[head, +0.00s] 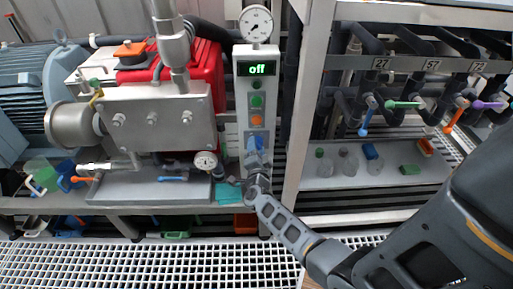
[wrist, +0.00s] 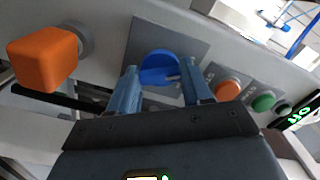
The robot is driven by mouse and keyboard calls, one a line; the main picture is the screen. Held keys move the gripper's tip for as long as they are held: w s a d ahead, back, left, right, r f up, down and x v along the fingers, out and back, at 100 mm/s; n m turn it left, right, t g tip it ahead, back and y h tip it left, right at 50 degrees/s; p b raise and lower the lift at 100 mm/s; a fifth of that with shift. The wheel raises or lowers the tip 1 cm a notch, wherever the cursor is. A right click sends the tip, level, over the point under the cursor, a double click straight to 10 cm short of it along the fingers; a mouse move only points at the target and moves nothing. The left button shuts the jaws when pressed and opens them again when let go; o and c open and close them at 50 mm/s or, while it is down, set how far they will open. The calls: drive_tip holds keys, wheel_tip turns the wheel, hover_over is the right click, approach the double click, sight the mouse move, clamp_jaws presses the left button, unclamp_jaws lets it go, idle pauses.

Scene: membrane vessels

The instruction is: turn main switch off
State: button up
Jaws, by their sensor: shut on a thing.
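The main switch (wrist: 160,68) is a blue round knob on a grey plate, low on the light-grey control panel (head: 241,100). My gripper (wrist: 160,82) is at the knob, with one blue-grey finger on each side, shut on it. In the head view my gripper (head: 257,160) covers much of the switch. The display (head: 257,68) at the top of the panel reads "off" in green. An orange button (head: 256,119) and a green button (head: 257,101) sit above the switch.
A pressure gauge (head: 256,24) tops the panel. A red machine (head: 200,75) and steel pump block stand close on the left. A grey frame post (head: 306,100) and a shelf with numbered valves are on the right. An orange block (wrist: 42,58) sits beside the switch in the wrist view.

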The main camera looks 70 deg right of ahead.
drive_tip(key=o, duration=1)
drive_tip(key=shift+o, duration=0.2)
drive_tip(key=shift+a, duration=0.1)
drive_tip(key=v, duration=0.7)
drive_tip(key=shift+a+p, duration=0.3)
drive_tip(key=shift+a, duration=0.05)
drive_tip(key=shift+s, duration=0.15)
